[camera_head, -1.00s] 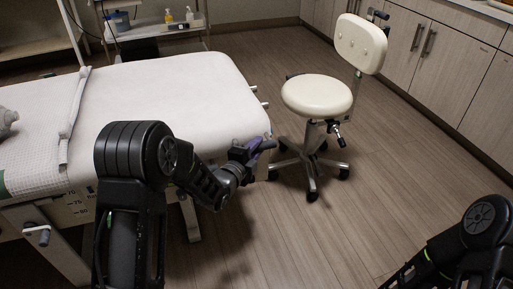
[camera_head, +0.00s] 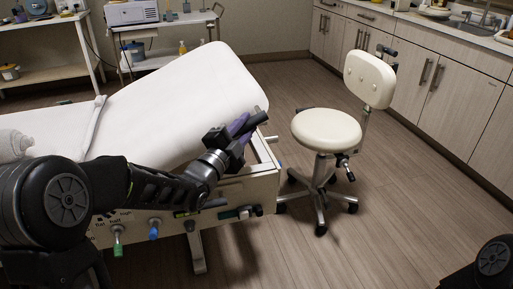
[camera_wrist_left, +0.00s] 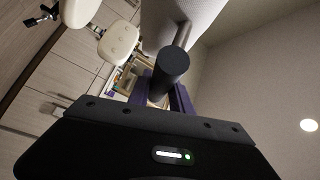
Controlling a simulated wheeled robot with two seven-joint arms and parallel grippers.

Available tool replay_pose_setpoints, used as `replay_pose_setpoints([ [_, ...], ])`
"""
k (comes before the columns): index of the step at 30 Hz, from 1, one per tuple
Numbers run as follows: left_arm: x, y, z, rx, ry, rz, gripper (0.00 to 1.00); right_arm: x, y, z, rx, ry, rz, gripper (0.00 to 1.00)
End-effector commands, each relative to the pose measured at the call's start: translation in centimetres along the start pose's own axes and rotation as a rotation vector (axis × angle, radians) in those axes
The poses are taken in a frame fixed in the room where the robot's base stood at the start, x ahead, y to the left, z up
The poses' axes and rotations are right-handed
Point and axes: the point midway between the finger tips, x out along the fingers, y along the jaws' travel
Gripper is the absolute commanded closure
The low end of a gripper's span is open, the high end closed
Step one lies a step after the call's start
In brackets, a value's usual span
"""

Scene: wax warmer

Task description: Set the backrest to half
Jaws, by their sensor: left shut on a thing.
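The white padded backrest (camera_head: 195,95) of the bed is tilted up, its right end raised above the bed frame (camera_head: 250,188). A dark round handle (camera_head: 255,121) sticks out at the raised end. My left gripper (camera_head: 238,130), with purple fingers, is shut on this handle. In the left wrist view the handle (camera_wrist_left: 172,66) points towards the camera between the purple fingers (camera_wrist_left: 180,98), with the white pad behind it. Small labels (camera_head: 115,217) are on the frame's side; I read "flat" and "half" faintly. My right gripper is out of view; only part of that arm shows at lower right.
A green knob (camera_head: 117,243) and a blue knob (camera_head: 154,231) stick out of the frame's side. A cream stool (camera_head: 326,130) stands right of the bed, near the raised end. Cabinets (camera_head: 440,80) line the right wall. Floor in front of the stool is clear.

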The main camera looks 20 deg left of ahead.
Motion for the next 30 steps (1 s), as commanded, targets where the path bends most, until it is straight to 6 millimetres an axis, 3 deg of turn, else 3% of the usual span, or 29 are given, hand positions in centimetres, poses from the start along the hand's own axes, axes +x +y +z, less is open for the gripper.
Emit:
replay_pose_setpoints([
  [1,-0.21,-1.06,0.13,-0.007,-0.001,-0.016,1.00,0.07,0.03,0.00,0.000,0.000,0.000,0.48],
  [4,-0.37,-1.79,0.02,-0.020,0.002,-0.024,1.00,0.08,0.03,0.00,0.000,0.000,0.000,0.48],
  [12,-0.37,-1.78,-0.01,-0.021,0.003,-0.023,1.00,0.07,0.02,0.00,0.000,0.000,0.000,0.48],
  [13,-0.37,-1.77,-0.01,-0.021,0.003,-0.023,0.73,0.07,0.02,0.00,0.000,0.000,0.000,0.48],
  [18,-0.36,-1.68,-0.05,-0.021,0.004,-0.021,0.59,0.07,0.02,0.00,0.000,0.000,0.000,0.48],
  [21,-0.36,-1.64,-0.09,-0.021,0.004,-0.021,0.53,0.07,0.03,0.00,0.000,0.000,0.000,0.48],
  [30,-0.64,-1.62,-0.10,-0.020,0.005,-0.020,0.53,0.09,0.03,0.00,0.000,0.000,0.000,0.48],
])
